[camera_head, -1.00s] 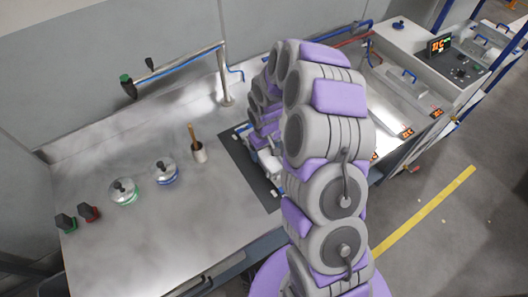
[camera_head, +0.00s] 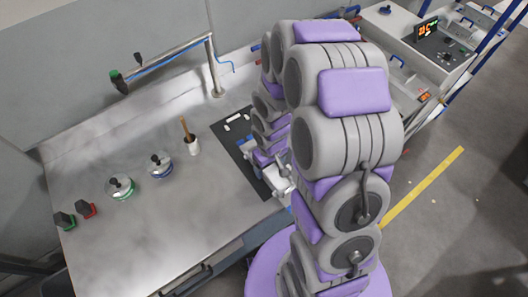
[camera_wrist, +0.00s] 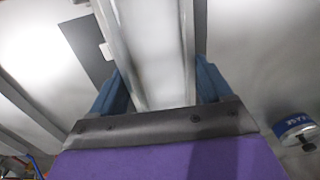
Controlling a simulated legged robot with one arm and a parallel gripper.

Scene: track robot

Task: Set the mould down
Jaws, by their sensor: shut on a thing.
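The mould is a pale silver metal piece (camera_wrist: 150,45) in the wrist view, running up between the blue fingers of my gripper (camera_wrist: 160,82). The gripper is shut on it. In the head view my gripper (camera_head: 281,180) is low by the front edge of the dark mat (camera_head: 262,181), and the pale mould is mostly hidden by my arm. I cannot tell whether the mould touches the surface. The mat also shows in the wrist view (camera_wrist: 84,38), beyond the mould and to its left.
White pieces (camera_head: 233,118) lie on the mat. A brush cup (camera_head: 193,147), blue-banded pot (camera_head: 160,166) and green-banded pot (camera_head: 120,188) stand left on the steel counter (camera_head: 165,225). A pipe (camera_head: 212,65) rises behind.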

